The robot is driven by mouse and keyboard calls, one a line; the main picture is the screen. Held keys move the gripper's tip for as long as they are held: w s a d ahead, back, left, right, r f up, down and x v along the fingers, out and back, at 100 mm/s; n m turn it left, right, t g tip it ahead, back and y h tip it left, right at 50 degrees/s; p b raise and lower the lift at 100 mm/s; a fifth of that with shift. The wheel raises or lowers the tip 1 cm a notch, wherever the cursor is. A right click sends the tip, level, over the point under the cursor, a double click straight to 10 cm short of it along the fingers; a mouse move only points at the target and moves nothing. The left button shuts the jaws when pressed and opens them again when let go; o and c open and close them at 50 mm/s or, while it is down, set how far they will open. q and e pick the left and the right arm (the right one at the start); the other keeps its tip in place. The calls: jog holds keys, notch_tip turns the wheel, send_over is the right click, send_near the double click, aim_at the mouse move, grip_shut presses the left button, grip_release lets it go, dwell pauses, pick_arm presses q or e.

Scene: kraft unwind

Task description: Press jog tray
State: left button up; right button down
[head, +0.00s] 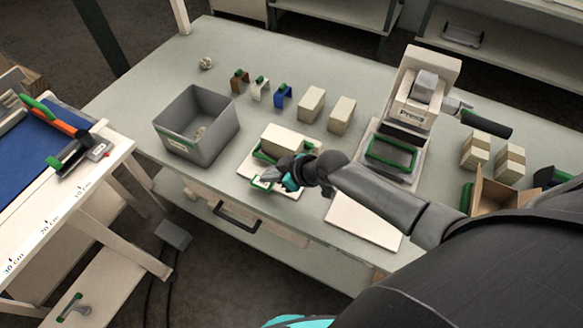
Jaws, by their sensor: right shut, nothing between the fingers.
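The jog tray appears to be the white board with a green frame (239,167) near the middle of the table's front edge. A pale block (285,138) sits in the green frame. My right gripper (266,179) is shut and empty, at the front part of this tray, by a small green-edged piece there. I cannot tell whether the fingertips touch it. My right arm and wrist hide the tray's right front part. My left gripper is not in view.
A grey bin (172,144) stands left of the tray. A press (418,98) with a green frame (392,155) at its base stands to the right. Several small clips and two pale blocks (312,103) line the back. An open carton (505,192) is at far right.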

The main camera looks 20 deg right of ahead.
jog(key=p+v, duration=0.1)
jog(key=v, duration=0.7)
jog(key=shift+s+r, duration=0.3)
jog(key=shift+a, duration=0.2)
dwell(0.6)
